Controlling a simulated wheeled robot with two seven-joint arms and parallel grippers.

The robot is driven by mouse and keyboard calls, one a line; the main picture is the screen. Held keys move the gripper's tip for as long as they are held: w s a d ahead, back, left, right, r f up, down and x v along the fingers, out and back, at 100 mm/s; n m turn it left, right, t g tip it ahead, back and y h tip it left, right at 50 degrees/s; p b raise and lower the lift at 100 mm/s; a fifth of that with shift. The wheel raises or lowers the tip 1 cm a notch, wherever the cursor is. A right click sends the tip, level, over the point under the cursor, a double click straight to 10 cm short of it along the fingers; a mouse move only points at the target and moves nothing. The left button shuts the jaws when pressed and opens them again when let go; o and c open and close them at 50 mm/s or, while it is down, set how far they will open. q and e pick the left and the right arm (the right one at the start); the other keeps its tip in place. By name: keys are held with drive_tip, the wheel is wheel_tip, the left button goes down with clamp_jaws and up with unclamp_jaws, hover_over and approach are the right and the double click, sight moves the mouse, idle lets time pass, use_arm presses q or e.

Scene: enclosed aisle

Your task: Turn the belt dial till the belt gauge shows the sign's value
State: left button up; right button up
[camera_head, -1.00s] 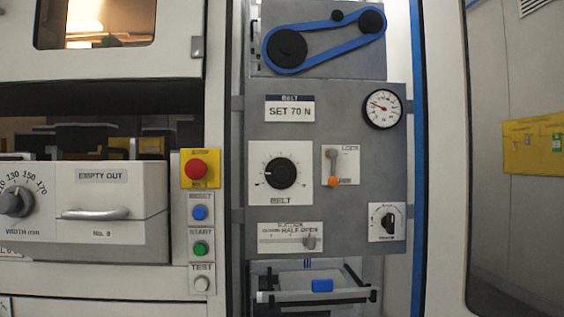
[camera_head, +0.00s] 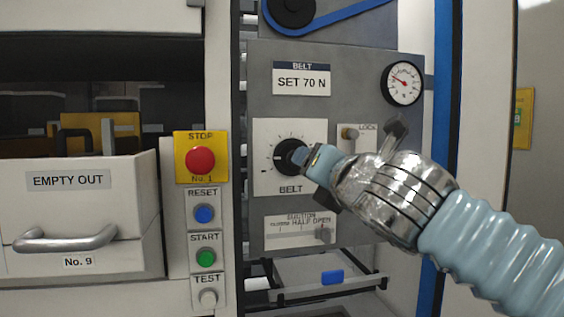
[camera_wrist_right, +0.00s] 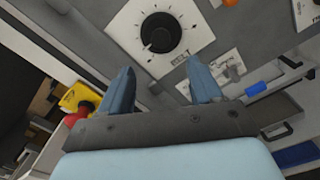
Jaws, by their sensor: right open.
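The black belt dial (camera_head: 283,158) sits on a white plate with tick marks and the word BELT. It also shows in the right wrist view (camera_wrist_right: 160,32), beyond the fingertips. The sign (camera_head: 301,81) above it reads SET 70 N. The round belt gauge (camera_head: 403,83) is at the panel's upper right; its red needle points to the upper left, and its numbers are too small to read. My right gripper (camera_head: 298,157) is in front of the dial's right edge in the head view. In the wrist view its fingers (camera_wrist_right: 161,88) are apart and empty, short of the dial. My left gripper is not in view.
A lever marked LOCK (camera_head: 349,133) is right of the dial, partly behind my arm. A suction slider (camera_head: 322,234) is below. STOP (camera_head: 200,160), RESET, START and TEST buttons stand at the left. A blue belt (camera_head: 335,15) runs above. A blue block (camera_head: 332,277) lies on a low tray.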

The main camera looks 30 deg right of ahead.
drive_tip(key=p+x, duration=0.1)
drive_tip(key=x, duration=1.1)
drive_tip(key=shift+w, duration=0.35)
drive_tip(key=shift+c, duration=0.3)
drive_tip(key=shift+f, duration=0.1)
drive_tip(key=c, duration=1)
